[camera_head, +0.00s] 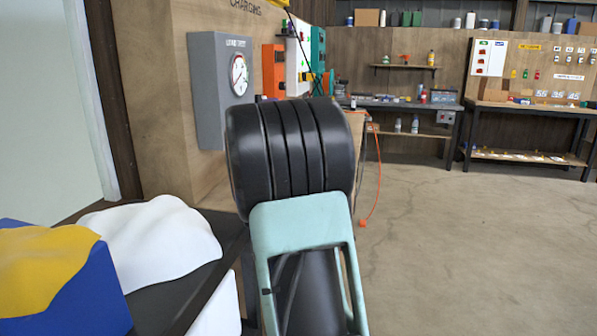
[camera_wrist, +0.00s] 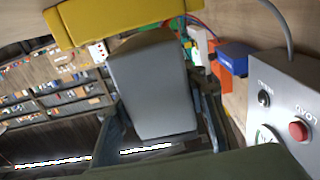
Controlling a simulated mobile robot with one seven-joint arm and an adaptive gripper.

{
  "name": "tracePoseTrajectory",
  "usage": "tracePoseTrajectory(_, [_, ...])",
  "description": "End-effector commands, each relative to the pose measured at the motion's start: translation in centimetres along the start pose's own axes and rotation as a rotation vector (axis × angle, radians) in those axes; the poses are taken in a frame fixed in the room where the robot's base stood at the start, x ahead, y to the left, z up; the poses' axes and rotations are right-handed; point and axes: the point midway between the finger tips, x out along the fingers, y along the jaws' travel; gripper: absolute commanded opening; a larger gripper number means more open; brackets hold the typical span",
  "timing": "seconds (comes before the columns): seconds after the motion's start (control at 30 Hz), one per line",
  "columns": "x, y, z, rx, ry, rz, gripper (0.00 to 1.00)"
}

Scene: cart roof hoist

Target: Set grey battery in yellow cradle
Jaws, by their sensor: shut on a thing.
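The grey battery (camera_wrist: 152,92), a plain block, fills the middle of the wrist view. My gripper (camera_wrist: 163,118) is shut on it, with dark fingers along its two sides. A yellow slab-like piece (camera_wrist: 110,18), which looks like the yellow cradle, lies past the battery's far end at the top of the wrist view. Whether the battery touches it I cannot tell. In the head view my own arm hides the gripper and battery. A yellow piece (camera_head: 265,2) is cut off at the top edge there, with thin cables below it.
A grey gauge box (camera_head: 213,92) is on the wooden wall close left of my arm; its red button (camera_wrist: 298,130) shows in the wrist view. An orange unit (camera_head: 273,70) is beyond. A blue box (camera_head: 75,300) and white lump (camera_head: 155,245) sit at lower left. The right floor is clear.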

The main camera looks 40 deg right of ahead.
Motion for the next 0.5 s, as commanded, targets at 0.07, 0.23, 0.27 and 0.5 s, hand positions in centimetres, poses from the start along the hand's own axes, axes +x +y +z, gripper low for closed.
tracePoseTrajectory(0.07, [0.07, 0.05, -0.65, 0.003, 0.012, 0.002, 0.00])
tracePoseTrajectory(0.23, [0.07, 0.06, -0.48, 0.003, 0.012, 0.002, 0.00])
tracePoseTrajectory(0.27, [0.07, 0.06, -0.42, 0.003, 0.012, 0.002, 0.00])
tracePoseTrajectory(0.5, [0.08, 0.07, 0.11, 0.003, 0.012, 0.002, 0.00])
